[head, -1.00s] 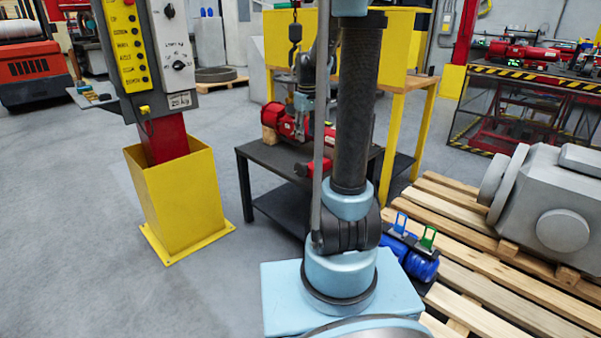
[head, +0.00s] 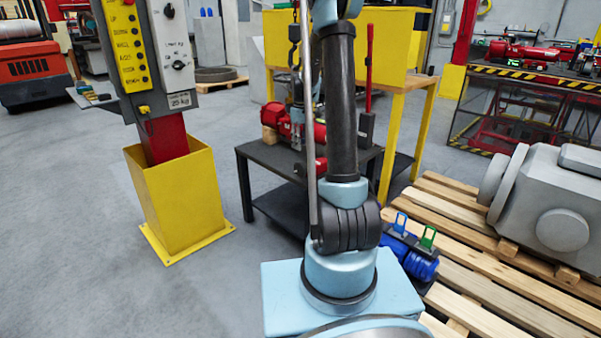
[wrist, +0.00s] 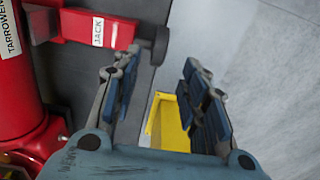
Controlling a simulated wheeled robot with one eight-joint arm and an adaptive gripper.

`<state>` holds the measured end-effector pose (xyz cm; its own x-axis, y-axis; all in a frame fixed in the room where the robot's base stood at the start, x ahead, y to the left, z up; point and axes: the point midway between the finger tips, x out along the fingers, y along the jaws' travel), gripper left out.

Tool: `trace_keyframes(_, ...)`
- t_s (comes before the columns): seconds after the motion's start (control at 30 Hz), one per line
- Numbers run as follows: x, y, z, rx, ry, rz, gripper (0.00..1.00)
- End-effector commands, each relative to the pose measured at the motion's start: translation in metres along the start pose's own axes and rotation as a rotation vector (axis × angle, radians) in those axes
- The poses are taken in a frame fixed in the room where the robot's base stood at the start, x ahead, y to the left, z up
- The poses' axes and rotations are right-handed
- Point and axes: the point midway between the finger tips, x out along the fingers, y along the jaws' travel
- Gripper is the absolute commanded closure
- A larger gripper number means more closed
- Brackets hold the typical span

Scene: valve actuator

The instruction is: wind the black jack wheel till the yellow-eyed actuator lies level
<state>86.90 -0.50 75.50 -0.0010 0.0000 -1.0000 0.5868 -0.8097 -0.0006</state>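The red actuator (head: 275,118) lies on a dark low table, partly hidden behind my arm; whether it is level I cannot tell. In the wrist view its red body (wrist: 15,85) fills the left edge, with a bit of yellow at the lower left. The red jack (wrist: 75,27), labelled JACK, ends in a black wheel (wrist: 160,45), seen edge-on. My gripper (wrist: 152,75) is open and empty, its fingers apart below the wheel in the picture and not around it. In the head view my gripper (head: 297,132) is small beside the actuator.
A yellow pedestal (head: 180,205) with a control panel stands left. A pallet (head: 470,265) with grey machinery is at right. Floor between pedestal and table is clear.

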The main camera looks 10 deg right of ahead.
Motion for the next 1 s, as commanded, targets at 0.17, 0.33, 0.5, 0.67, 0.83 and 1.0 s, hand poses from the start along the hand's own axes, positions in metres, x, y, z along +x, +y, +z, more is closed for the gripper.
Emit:
trace_keyframes(0.17,0.033,0.000,-0.001,0.000,0.000,0.000,0.60)
trace_keyframes(0.33,0.062,0.000,-0.001,-0.001,0.000,0.000,0.60)
trace_keyframes(0.5,0.091,-0.002,-0.002,-0.002,0.000,0.000,0.60)
trace_keyframes(0.67,0.114,-0.002,-0.001,-0.001,0.000,0.000,0.60)
trace_keyframes(0.83,0.131,-0.002,-0.001,-0.001,0.000,0.000,0.60)
trace_keyframes(1.0,0.139,-0.002,-0.001,-0.001,0.000,0.000,0.60)
